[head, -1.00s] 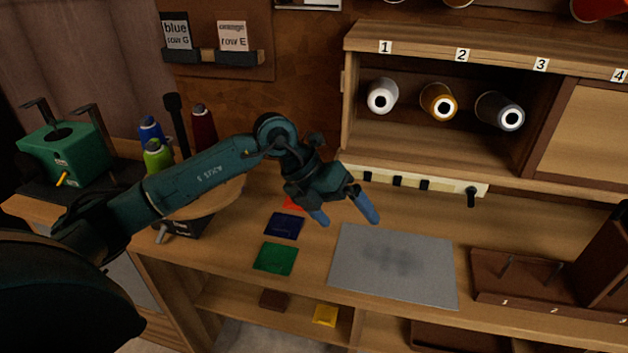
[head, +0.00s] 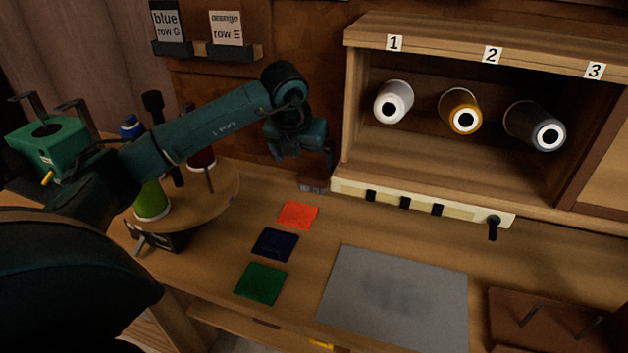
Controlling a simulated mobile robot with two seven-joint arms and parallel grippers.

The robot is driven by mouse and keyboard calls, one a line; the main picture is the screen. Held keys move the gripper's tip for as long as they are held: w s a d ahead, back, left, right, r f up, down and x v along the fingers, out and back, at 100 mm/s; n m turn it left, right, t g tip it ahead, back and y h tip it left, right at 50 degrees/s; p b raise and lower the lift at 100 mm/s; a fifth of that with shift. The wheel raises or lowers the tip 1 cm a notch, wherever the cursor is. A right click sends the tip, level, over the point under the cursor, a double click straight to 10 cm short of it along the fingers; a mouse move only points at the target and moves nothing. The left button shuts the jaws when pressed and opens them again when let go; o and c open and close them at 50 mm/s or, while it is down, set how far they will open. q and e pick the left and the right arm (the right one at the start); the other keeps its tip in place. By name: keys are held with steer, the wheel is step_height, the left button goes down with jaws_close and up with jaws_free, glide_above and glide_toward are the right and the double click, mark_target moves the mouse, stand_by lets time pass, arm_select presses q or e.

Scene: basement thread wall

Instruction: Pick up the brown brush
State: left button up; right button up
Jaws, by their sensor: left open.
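A small brownish block with a greyish lower edge (head: 313,183), which looks like the brown brush, is at the back of the bench beside the cream strip. My left gripper (head: 303,160) is open, just above and in front of it, pointing down. The gripper partly hides the top of the block, and I cannot tell whether they touch. My right gripper is not in view.
Orange (head: 298,215), navy (head: 275,243) and green (head: 261,284) squares lie on the bench, left of a grey mat (head: 394,300). A cubby shelf (head: 450,155) with thread cones stands right of the gripper. A round spool stand (head: 222,198) is at left.

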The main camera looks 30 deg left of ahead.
mark_target(310, 178)
arm_select(q)
steer(key=x, duration=0.8)
steer(key=shift+w+d+f, duration=0.1)
steer(key=shift+d+f, duration=0.05)
steer(key=shift+f, duration=0.2)
steer(key=shift+c, duration=0.4)
steer(key=c, duration=1)
steer(key=shift+r, duration=0.1)
step_height(310, 178, up, 10)
steer(key=o, duration=0.5)
steer(key=shift+c, duration=0.2)
steer(key=c, duration=0.3)
